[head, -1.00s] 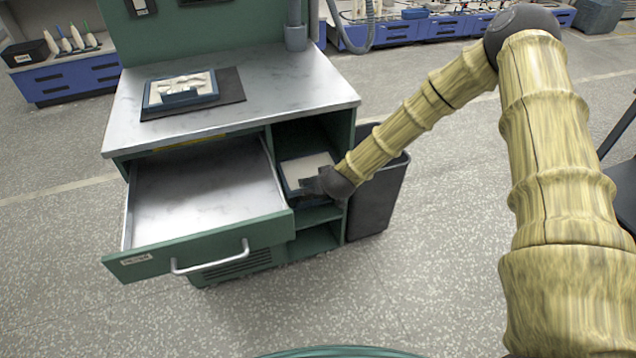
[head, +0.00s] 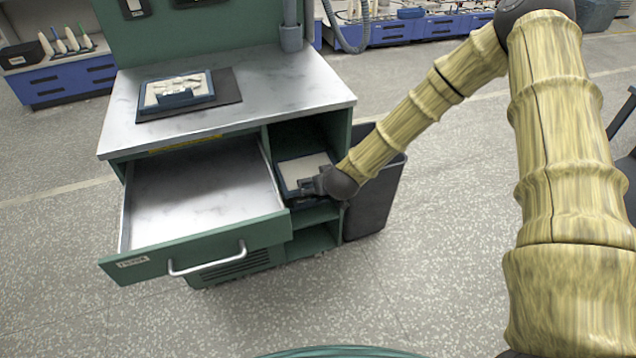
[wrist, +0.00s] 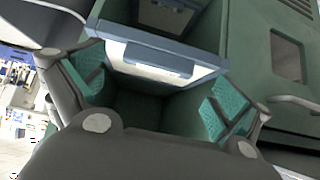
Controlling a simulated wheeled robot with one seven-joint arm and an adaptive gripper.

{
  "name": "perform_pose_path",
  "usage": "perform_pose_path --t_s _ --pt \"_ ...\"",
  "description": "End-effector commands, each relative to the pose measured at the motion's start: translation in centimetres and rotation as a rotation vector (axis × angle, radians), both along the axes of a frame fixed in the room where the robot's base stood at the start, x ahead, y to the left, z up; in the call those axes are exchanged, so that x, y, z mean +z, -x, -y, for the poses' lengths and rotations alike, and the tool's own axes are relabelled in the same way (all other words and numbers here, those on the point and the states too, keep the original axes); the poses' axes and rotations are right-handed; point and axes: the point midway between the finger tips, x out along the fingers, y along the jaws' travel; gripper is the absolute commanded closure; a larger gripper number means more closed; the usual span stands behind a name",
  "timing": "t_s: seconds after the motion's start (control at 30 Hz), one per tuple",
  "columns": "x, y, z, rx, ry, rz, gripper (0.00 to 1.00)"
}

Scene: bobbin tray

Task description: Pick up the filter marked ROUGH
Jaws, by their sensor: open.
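A blue-framed piece with a pale panel (head: 303,168) lies on a shelf in the open right bay of the green cabinet. My gripper (head: 314,185) is at its front edge. In the wrist view a blue-framed pale piece (wrist: 150,62), with a tab on its front edge, lies across the gap between the open teal fingers of my gripper (wrist: 160,82). I cannot tell whether they touch it. A second blue-framed piece (head: 178,90) with an uneven pale filling lies on a dark mat on the worktop. No ROUGH marking is readable on either.
A drawer (head: 200,200) with a bare floor stands pulled out left of the bay; its label is too small to read. A dark bin (head: 375,195) stands close on the right. A lower compartment (head: 313,240) looks empty. The front floor is clear.

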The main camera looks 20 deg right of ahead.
Motion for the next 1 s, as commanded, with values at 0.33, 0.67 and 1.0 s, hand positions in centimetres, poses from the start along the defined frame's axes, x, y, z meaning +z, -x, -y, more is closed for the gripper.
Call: perform_pose_path --t_s 0.33,0.67,1.0 --pt "3.5 3.5 0.2 0.000 0.000 0.001 0.00" --pt "5.3 5.3 0.4 -0.001 -0.001 0.000 0.00" --pt "5.4 5.5 0.4 -0.001 0.000 -0.001 0.00"
